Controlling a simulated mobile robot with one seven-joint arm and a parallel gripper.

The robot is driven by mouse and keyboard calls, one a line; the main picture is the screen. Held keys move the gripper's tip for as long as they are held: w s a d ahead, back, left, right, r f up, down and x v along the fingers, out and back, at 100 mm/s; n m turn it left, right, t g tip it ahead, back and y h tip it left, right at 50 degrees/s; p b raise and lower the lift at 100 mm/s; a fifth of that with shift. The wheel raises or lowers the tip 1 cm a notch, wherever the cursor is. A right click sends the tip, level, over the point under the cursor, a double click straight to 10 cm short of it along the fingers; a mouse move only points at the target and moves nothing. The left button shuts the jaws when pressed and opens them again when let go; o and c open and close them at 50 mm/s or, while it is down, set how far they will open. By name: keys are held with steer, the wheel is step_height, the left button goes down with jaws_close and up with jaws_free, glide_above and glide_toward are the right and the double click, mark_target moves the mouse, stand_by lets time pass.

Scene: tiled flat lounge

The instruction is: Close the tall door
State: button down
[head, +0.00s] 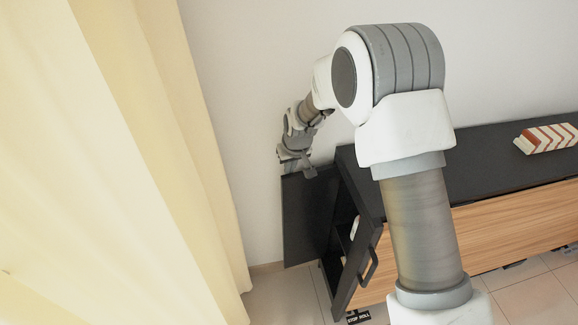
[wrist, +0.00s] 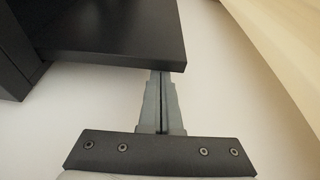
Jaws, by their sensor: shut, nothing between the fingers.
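A low black cabinet (head: 470,152) stands along the wall. At its left end, a dark flat panel (head: 307,222) sticks out to the left, and a black door with a bar handle (head: 369,262) stands swung open in front of an open compartment (head: 345,222). I cannot tell for sure which of these is the tall door. My gripper (head: 299,170) is at the top edge of the dark panel. In the wrist view, my gripper (wrist: 161,76) is shut and empty, its tips at the edge of a black panel (wrist: 115,28); contact is unclear.
A cream curtain (head: 110,160) hangs close on the left. A white wall (head: 255,90) is behind the panel. A wood-faced front (head: 520,225) runs along the cabinet. A red and white striped object (head: 546,138) lies on its top. Tiled floor (head: 285,298) is in front.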

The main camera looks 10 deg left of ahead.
steer(key=shift+s+d+n, duration=0.45)
steer(key=shift+s+n, duration=0.15)
steer(key=shift+s, duration=0.15)
steer(key=s+d+n+g+y+p, duration=0.1)
steer(key=s+d+n+p, duration=0.2)
steer(key=d, duration=0.4)
steer(key=s+d+n+g+p, duration=0.2)
steer(key=s+d+n+p, duration=0.2)
steer(key=d+n, duration=0.3)
steer(key=shift+s+d+n+y, duration=0.2)
steer(key=shift+s+n+y, duration=0.2)
steer(key=shift+s+n, duration=0.1)
steer(key=shift+r+p, duration=0.1)
steer(key=shift+p, duration=0.25)
